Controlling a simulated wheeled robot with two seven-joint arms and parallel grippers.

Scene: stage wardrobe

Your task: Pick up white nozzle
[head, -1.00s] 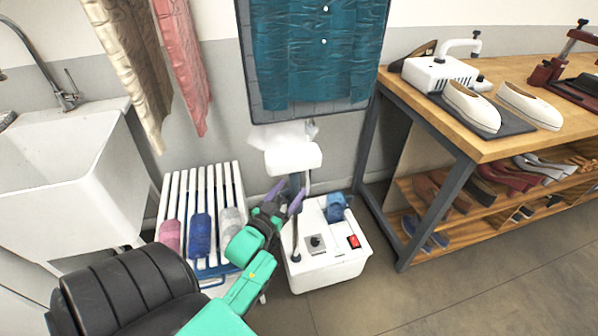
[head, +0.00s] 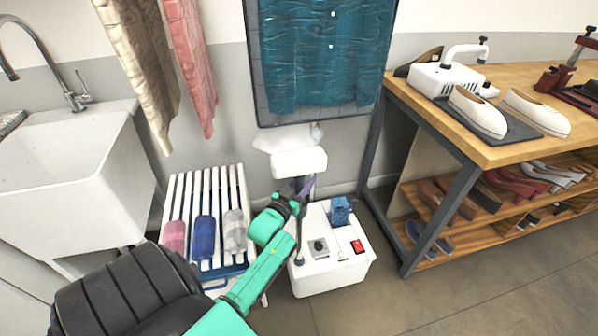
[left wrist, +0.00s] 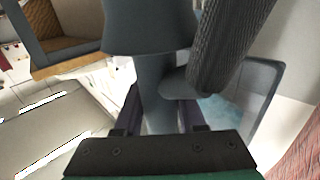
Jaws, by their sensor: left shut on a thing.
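The white nozzle (head: 299,163) is upright above the white steamer base (head: 335,272), in front of the wall, with a pale cloud of steam behind its top. My left gripper (head: 300,187) has its purple fingers around the narrow neck just below the nozzle head. In the left wrist view the fingers (left wrist: 160,115) are shut on the grey, shaded neck, and the wide nozzle head (left wrist: 150,25) is above them. A dark ribbed hose (left wrist: 232,40) passes close beside it. My right gripper is out of view.
A white slatted rack (head: 240,180) with rolled cloths stands left of the base. A teal garment (head: 325,55) hangs behind. A wooden bench (head: 500,140) with white shoes stands right, a white sink (head: 75,165) left. Floor at front right is clear.

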